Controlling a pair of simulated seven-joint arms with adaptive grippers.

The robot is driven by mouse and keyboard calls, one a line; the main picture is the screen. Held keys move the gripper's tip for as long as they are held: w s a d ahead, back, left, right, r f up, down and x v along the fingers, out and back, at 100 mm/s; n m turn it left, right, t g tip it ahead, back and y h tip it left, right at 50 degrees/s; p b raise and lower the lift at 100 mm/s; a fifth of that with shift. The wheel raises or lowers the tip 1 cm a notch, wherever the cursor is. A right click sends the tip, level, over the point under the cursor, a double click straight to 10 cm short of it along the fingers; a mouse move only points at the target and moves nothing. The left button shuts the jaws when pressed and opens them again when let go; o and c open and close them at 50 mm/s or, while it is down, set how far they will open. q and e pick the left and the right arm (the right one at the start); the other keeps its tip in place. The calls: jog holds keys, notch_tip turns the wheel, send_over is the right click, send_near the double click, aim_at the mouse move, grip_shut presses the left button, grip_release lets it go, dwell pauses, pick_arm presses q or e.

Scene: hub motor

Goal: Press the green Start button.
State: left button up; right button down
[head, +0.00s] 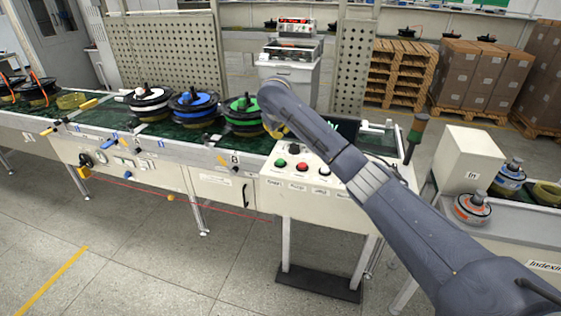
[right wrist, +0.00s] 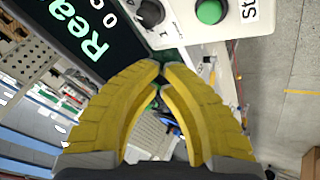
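The green Start button (head: 281,163) is at the left end of the white control panel (head: 310,183) in the head view. In the right wrist view the round green button (right wrist: 210,11) shows at the top, beside a partly cut-off label starting "St". My right gripper (head: 276,128) hangs above and behind the panel in the head view, mostly hidden by its own arm. In the right wrist view its yellow fingers (right wrist: 161,68) come together at the tips with nothing between them. The tips appear apart from the button. My left gripper is in neither view.
Hub motors (head: 194,105) stand on the green conveyor. A signal lamp (head: 416,130) rises at the panel's right.

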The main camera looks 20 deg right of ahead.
aim_at(280, 162)
jog(key=shift+f, duration=4.1)
jog(key=shift+f, duration=0.25)
jog(key=shift+f, duration=0.2)
